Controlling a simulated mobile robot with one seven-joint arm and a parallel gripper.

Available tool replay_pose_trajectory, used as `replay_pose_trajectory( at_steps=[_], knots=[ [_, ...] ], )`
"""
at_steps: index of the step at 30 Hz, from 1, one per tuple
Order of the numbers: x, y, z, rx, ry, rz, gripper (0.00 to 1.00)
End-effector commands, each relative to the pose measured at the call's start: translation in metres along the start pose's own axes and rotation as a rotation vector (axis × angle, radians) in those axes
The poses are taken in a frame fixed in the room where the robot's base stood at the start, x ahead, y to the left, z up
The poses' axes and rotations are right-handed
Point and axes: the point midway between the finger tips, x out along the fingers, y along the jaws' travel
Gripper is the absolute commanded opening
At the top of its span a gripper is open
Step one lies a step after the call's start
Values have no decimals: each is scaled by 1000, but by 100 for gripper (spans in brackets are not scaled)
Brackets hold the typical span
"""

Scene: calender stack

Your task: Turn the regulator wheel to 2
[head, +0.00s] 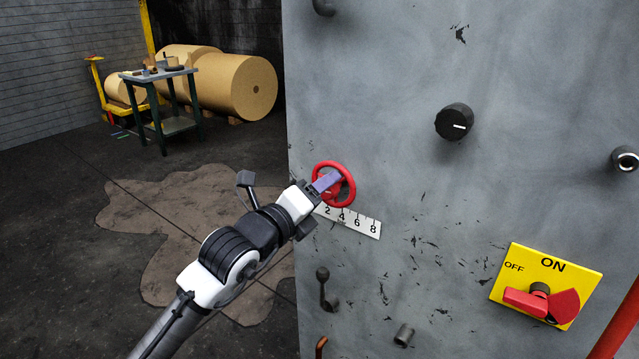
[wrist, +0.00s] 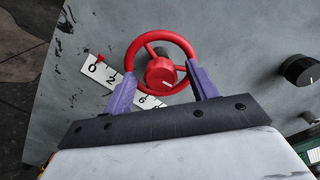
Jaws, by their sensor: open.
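The red regulator wheel (head: 347,190) is mounted on the grey panel, and in the wrist view its spoked rim (wrist: 160,35) and hub (wrist: 160,73) show. The white scale plate (head: 361,227) below it reads 2, 4, 6, 8. In the wrist view the plate (wrist: 93,72) shows 0, 2 and 6, with a small red pointer at its upper edge between 0 and 2. My gripper (head: 325,182) is open, its two purple fingers (wrist: 162,86) on either side of the wheel's lower rim. I cannot tell whether they touch it.
The panel carries a black knob (head: 454,122) and a yellow ON/OFF plate (head: 532,264) with a red switch (head: 541,301). A dark lever (head: 325,290) sits below the scale. A table (head: 160,74) and large paper rolls (head: 236,86) stand behind left.

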Motion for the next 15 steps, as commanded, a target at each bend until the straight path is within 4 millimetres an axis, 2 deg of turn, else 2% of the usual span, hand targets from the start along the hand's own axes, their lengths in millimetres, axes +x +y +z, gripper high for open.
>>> replay_pose_trajectory(
  at_steps=[10, 15],
  knots=[
    [4, 1, 0, -1, 0, 0, 56],
    [3, 0, 0, 0, 0, 0, 34]
  ],
)
